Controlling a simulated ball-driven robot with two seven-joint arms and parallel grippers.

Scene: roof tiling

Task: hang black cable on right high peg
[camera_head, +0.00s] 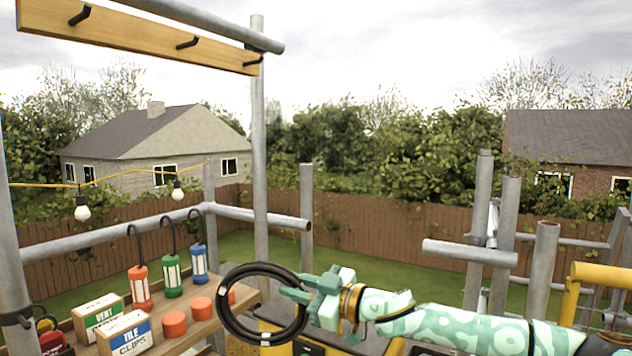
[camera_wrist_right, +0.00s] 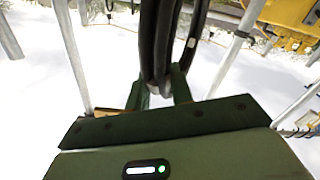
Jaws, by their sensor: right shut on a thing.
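The black cable (camera_head: 228,312) is a coiled ring held up in front of the wooden shelf in the head view. My right gripper (camera_head: 300,289) is shut on the right side of the coil. In the right wrist view the black cable (camera_wrist_right: 160,45) runs up from between the fingers of my right gripper (camera_wrist_right: 160,92). A wooden board with several black pegs hangs high at the upper left; its right high peg (camera_head: 252,62) is bare, above and apart from the coil. The other visible pegs are also bare. My left gripper is not in view.
The shelf (camera_head: 172,331) holds red, green and blue lanterns (camera_head: 172,275), orange round pieces (camera_head: 174,323) and boxes of clips (camera_head: 124,333). A vertical scaffold pole (camera_head: 259,150) stands by the board's right end. A string of bulbs (camera_head: 82,209) hangs at left.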

